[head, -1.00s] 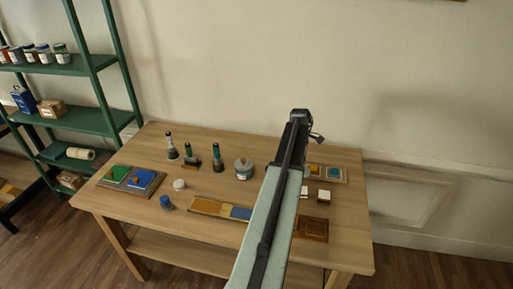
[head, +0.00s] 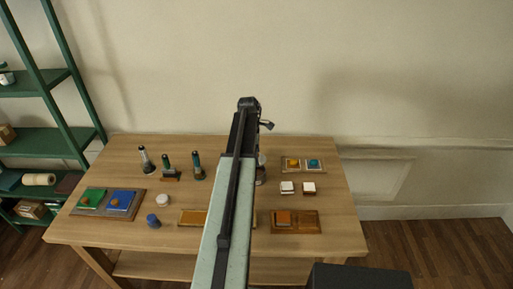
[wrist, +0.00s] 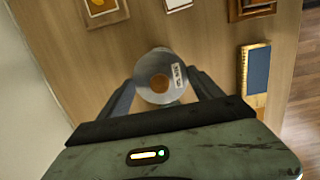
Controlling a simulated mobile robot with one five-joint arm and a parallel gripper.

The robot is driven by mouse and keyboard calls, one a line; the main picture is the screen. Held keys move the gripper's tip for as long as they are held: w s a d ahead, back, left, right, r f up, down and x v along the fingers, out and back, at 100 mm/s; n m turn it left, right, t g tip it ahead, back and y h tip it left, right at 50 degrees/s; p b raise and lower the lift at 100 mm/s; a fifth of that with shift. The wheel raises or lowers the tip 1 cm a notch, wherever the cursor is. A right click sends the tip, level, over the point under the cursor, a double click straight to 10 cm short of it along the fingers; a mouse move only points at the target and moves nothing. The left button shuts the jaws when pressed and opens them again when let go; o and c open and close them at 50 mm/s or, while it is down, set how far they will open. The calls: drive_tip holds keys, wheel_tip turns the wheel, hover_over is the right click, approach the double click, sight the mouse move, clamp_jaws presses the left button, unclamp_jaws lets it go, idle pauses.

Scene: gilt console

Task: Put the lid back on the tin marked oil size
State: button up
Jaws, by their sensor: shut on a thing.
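In the wrist view my gripper (wrist: 161,80) has its two fingers on either side of a grey round lid with a brown round centre (wrist: 160,84), and is shut on it. A grey tin body (wrist: 158,55) shows just beyond, in line with the lid. A small pale label with dark print (wrist: 178,75) is at its right; I cannot read it surely. Whether lid and tin touch is not clear. In the head view part of a grey cylinder (head: 262,170) shows right of my arm, which hides the rest and the gripper's fingertips.
Several dark-handled stamps (head: 197,166), a white round pot (head: 162,200) and a blue one (head: 152,220) stand left of my arm. White blocks (head: 287,187), framed samples (head: 303,165) and a brown tray (head: 308,223) lie right. A colour strip (wrist: 255,75) lies beside the tin.

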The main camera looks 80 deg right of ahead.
drive_tip(key=shift+s+f+b, duration=0.1)
drive_tip(key=shift+f+b, duration=2.65)
drive_tip(key=shift+b, duration=0.75)
drive_tip(key=shift+f, duration=0.15)
drive_tip(key=o, duration=1.4)
wheel_tip(320, 180, up, 7)
drive_tip(key=p, duration=0.7)
drive_tip(key=shift+c, duration=0.3)
clamp_jaws()
